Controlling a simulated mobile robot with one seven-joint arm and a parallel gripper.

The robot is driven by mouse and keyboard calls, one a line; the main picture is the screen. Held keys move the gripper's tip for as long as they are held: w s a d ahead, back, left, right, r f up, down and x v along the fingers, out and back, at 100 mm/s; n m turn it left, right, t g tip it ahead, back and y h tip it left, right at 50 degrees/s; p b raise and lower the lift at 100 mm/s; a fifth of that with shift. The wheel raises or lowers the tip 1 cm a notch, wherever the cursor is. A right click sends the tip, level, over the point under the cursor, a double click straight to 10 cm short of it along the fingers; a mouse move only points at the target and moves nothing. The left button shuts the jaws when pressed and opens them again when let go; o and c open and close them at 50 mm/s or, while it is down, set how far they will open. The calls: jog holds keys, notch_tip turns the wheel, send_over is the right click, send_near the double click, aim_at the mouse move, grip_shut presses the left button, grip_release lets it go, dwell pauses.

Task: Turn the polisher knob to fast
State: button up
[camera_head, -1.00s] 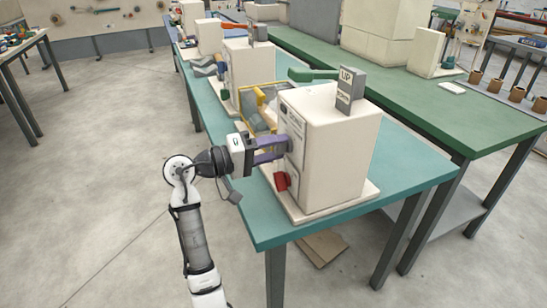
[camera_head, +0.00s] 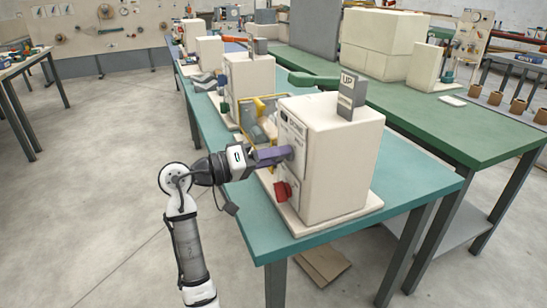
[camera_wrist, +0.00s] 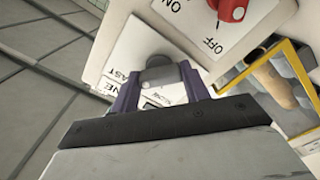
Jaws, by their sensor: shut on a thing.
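The cream polisher box (camera_head: 340,165) stands at the near end of the teal table. In the wrist view, a grey knob (camera_wrist: 158,70) sits on a white plate (camera_wrist: 128,50) on the box's face. Part of a label reading "AST" shows at the plate's left. My gripper (camera_wrist: 160,78) has its two purple fingers on either side of the knob, shut on it. In the head view my gripper (camera_head: 284,154) reaches the box's front from the left and hides the knob. The knob's pointer direction is not clear.
A red switch (camera_head: 283,190) is on the same face below my gripper; the wrist view shows this switch (camera_wrist: 232,8) with ON and OFF labels. A yellow-framed bin (camera_head: 258,115) is close behind. The floor at the left is clear.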

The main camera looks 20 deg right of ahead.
jog(key=o, duration=1)
jog(key=a, duration=0.4)
jog(key=a+b, duration=0.1)
jog(key=a, duration=0.8)
jog(key=shift+s+a+b, duration=0.25)
jog(key=shift+a+b, duration=0.1)
jog(key=shift+a, duration=0.05)
